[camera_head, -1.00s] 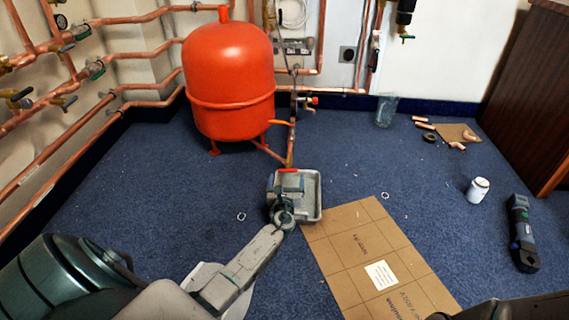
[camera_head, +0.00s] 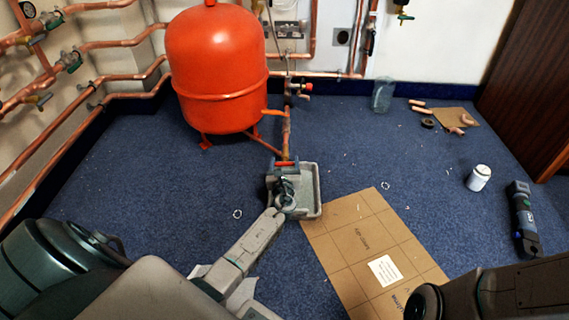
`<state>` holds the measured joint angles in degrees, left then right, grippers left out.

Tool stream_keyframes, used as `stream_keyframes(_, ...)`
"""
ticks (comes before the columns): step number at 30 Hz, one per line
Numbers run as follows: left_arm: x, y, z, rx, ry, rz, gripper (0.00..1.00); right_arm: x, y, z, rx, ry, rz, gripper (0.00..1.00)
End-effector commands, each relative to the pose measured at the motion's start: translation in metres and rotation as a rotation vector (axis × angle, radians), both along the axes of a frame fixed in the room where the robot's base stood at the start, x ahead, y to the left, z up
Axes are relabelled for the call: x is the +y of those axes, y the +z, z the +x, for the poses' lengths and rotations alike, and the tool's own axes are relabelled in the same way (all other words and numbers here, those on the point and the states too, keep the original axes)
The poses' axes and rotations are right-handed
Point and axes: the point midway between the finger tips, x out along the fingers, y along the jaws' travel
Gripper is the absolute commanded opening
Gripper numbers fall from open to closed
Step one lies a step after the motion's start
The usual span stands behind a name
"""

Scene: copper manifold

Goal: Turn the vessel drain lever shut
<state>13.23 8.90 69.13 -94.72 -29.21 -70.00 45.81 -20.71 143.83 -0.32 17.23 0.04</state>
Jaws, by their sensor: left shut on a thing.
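The red vessel (camera_head: 214,70) stands on legs on the blue carpet, at the upper left of the head view. A copper pipe (camera_head: 286,130) runs down beside it. At its lower end is a red lever (camera_head: 285,163), lying crosswise in the picture. My left gripper (camera_head: 284,178) is at the lever, shut on it as far as I can see; its fingertips are largely hidden behind the gripper body. A grey tray (camera_head: 318,190) lies on the floor under and to the right of the gripper. My right gripper is not in view; only part of my right arm shows at lower right.
A cardboard sheet (camera_head: 350,240) lies in front of the tray. A white pot (camera_head: 478,178) and a dark tool (camera_head: 522,218) are on the carpet at right. A clear beaker (camera_head: 382,96) stands near the back wall. Copper pipes (camera_head: 100,100) line the left wall.

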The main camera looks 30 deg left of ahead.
Motion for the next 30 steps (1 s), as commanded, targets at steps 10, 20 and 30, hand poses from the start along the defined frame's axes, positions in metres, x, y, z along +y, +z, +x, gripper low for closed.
stream_keyframes(10,-0.0005,-0.0005,0.0002,0.073,0.000,0.117,0.41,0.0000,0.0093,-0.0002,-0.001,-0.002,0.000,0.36)
stream_keyframes(20,-0.0004,-0.0003,0.0001,0.071,0.000,0.116,0.85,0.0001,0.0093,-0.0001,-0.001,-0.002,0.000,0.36)
stream_keyframes(30,0.0053,-0.0001,-0.0016,0.071,0.000,0.116,0.85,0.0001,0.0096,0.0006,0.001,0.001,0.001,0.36)
